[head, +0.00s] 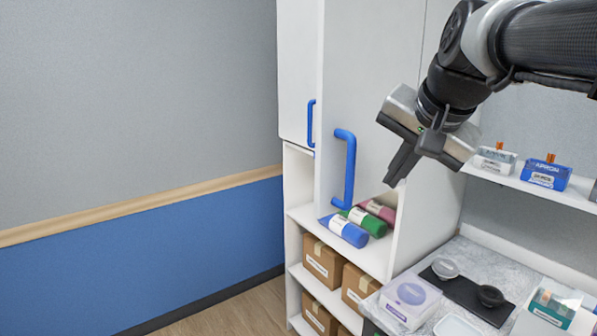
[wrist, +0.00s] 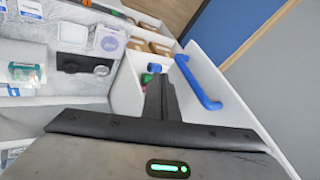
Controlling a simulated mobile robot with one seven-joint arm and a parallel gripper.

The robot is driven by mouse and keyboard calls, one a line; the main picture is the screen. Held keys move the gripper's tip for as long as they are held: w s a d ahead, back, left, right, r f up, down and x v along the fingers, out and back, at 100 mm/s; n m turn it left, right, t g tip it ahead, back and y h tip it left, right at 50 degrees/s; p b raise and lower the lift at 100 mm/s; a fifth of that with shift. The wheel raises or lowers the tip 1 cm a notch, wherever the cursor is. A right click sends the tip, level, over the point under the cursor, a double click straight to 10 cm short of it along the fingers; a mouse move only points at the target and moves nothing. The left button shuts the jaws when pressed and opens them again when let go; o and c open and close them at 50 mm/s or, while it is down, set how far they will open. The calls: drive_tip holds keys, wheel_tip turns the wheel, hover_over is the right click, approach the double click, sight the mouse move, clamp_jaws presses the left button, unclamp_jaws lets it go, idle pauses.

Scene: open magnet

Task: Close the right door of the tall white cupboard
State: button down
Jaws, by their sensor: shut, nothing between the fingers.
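The tall white cupboard (head: 300,200) stands against the wall. Its right door (head: 372,75), with a large blue handle (head: 345,168), stands partly open, its handle edge out in front of the left door (head: 297,70). The handle also shows in the wrist view (wrist: 197,82), on the white door panel to the right of my fingers. My gripper (head: 394,178) is shut and empty, pointing down in front of the door's outer face, right of the handle. In the wrist view the fingers (wrist: 157,82) are together. I cannot tell whether they touch the door.
Bottles (head: 350,228) lie on the open shelf below the door, with brown boxes (head: 322,262) underneath. A counter (head: 475,262) with a white box (head: 410,300) and dark tray is at right, below a wall shelf (head: 530,188) with small boxes. The floor (head: 235,315) at left is clear.

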drive_tip(key=w+a+f+p, duration=0.1)
drive_tip(key=w+a+f, duration=0.2)
drive_tip(key=w+f, duration=0.5)
drive_tip(key=shift+w+a, duration=0.2)
drive_tip(key=shift+w, duration=0.05)
drive_tip(key=shift+a, duration=0.15)
idle(0.4)
